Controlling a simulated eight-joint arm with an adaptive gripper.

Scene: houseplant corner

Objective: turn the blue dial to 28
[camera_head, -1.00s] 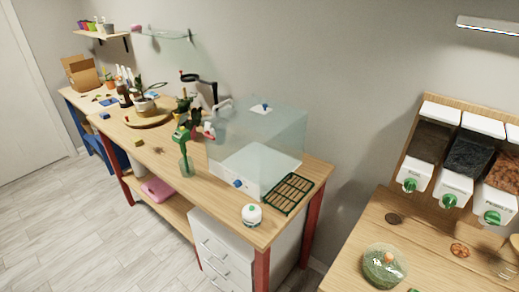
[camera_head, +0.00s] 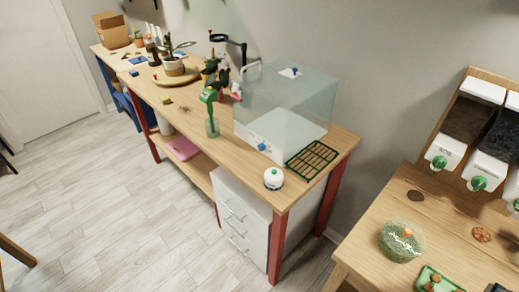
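A blue dial (camera_head: 262,147) sits on the front of the white base of a clear box (camera_head: 285,100) on the wooden bench. It is too small in this view to read any number or pointer. A second blue knob (camera_head: 292,71) is on a white patch on the top of the box. My gripper is not in view.
Potted plants stand farther left. Dispensers with green knobs (camera_head: 478,183) are above the right table (camera_head: 360,262). Floor before the bench is clear.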

